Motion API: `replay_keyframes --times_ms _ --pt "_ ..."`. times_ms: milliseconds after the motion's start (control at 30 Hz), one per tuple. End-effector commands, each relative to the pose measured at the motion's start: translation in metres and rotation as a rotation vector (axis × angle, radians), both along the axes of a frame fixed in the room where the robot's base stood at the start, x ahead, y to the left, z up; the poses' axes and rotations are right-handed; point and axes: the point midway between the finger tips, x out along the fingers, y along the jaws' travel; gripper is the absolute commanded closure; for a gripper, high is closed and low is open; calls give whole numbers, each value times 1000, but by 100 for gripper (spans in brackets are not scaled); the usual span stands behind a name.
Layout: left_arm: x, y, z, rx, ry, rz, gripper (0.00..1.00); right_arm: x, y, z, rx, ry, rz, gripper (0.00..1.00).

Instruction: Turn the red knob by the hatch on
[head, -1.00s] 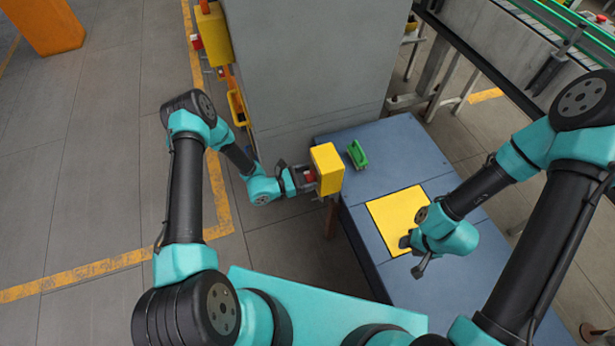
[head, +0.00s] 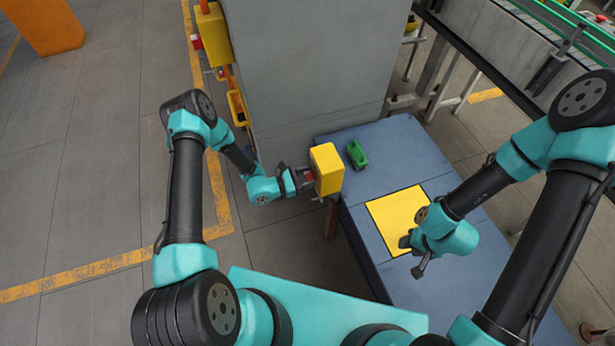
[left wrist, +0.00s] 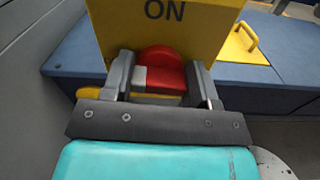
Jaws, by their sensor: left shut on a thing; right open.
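The red knob (left wrist: 165,72) is on the near face of a yellow box (left wrist: 170,25), below the word ON. A pale block marks the knob's left part. My left gripper (head: 309,181) is shut on the knob, one finger on each side in the left wrist view (left wrist: 165,88). The box stands beside the blue bench in the head view (head: 328,169). The yellow hatch (head: 387,213) lies flat in the bench top; a yellow handle (left wrist: 242,38) shows in the left wrist view. My right gripper (head: 412,257) is open and empty above the hatch's near edge.
A small green object (head: 357,154) lies on the blue bench (head: 400,145) behind the yellow box. A large grey cabinet (head: 305,70) stands behind it. A conveyor (head: 540,50) runs at upper right.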

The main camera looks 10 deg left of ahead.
Motion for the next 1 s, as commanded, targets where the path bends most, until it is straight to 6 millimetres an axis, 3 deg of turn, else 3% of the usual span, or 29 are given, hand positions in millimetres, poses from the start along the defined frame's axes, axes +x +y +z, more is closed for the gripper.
replay_keyframes --times_ms 1000 --pt "-3 -2 -2 498 -740 0 70 0 0 0 0 0 0 58"
